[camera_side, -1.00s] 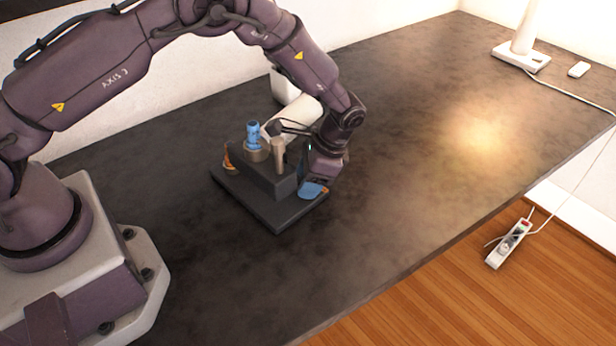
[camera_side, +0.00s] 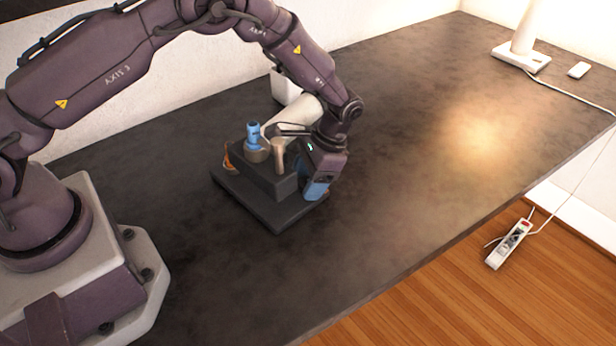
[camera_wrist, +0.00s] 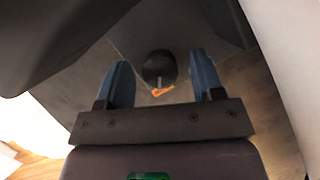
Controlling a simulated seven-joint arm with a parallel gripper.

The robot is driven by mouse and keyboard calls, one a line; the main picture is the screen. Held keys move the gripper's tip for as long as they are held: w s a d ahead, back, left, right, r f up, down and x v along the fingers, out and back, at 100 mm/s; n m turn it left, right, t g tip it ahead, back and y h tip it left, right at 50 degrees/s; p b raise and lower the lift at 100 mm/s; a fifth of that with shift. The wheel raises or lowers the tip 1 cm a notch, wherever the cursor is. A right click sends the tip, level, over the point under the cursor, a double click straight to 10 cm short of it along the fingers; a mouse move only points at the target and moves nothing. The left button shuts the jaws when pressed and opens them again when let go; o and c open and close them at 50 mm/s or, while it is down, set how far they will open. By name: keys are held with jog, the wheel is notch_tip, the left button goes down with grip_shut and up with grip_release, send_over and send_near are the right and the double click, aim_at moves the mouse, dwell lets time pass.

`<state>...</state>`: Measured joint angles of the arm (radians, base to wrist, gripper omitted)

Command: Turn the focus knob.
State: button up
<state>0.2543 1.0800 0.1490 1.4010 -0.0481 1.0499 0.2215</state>
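The focus knob (camera_wrist: 159,66) is a dark round knob with a ridge and an orange mark beside it in the wrist view. My gripper (camera_wrist: 160,62) is open, with one blue finger on each side of the knob; I cannot tell if either touches it. In the side view my gripper (camera_side: 316,190) is at the right side of the dark device (camera_side: 265,182), low over its base plate (camera_side: 270,219). The knob is hidden there. The device carries a blue cylinder (camera_side: 253,133), a tan post (camera_side: 279,156) and a pale tube (camera_side: 300,114).
An orange part (camera_side: 228,156) shows at the device's left side. A white box (camera_side: 284,88) stands behind, close to my forearm. A white lamp stand (camera_side: 518,54) and small white block (camera_side: 579,70) are far right. The dark table (camera_side: 420,160) is clear to the right. A power strip (camera_side: 509,244) lies on the floor.

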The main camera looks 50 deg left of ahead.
jog(key=shift+r, duration=0.1)
jog(key=v, duration=1.2)
jog(key=shift+w+r, duration=0.15)
jog(key=shift+r, duration=0.2)
jog(key=shift+d, duration=0.15)
